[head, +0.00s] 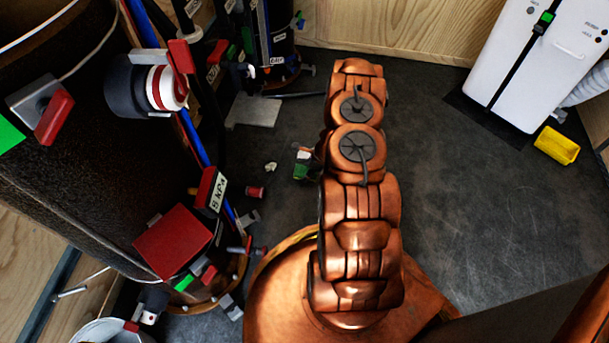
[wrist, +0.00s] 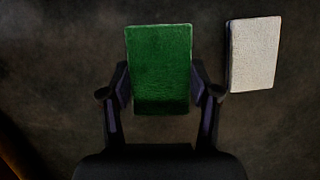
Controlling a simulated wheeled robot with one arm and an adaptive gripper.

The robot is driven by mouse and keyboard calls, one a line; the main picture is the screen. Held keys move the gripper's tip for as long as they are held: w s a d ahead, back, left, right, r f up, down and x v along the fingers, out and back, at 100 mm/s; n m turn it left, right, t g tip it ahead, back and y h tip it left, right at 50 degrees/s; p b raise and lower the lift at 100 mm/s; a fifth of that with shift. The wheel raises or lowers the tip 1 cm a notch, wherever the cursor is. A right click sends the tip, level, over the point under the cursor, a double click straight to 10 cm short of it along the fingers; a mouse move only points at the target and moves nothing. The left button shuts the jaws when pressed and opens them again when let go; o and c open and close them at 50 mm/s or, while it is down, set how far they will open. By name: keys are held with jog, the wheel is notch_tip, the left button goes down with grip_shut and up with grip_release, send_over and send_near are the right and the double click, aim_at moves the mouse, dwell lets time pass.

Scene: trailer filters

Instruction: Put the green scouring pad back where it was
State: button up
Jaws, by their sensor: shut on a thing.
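The green scouring pad (wrist: 159,68) is upright in the wrist view, between the two fingers of my gripper (wrist: 160,98). The fingers are shut on its left and right sides near its lower half. A white pad (wrist: 254,54) lies to the right of it, beyond the right finger and apart from the green pad. In the head view my arm hides most of the gripper. A small green patch (head: 300,172) shows at the left edge of my arm, and I cannot tell for sure that it is the pad.
A large dark cylinder (head: 90,150) with red and green fittings stands at the left. A white cabinet (head: 530,60) and a yellow tray (head: 556,146) are at the upper right. Small loose pieces, including a red spool (head: 255,192), lie left of my arm. The dark floor (head: 465,200) at right is clear.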

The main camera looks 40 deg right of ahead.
aim_at(304, 174)
jog(key=shift+w+a+f, duration=0.1)
jog(key=shift+w, duration=0.65)
jog(key=shift+f+b, duration=1.1)
jog(key=shift+f, duration=0.65)
jog(key=shift+f, duration=0.1)
jog(key=o, duration=1.1)
jog(key=p+v, duration=0.4)
jog(key=v, duration=0.8)
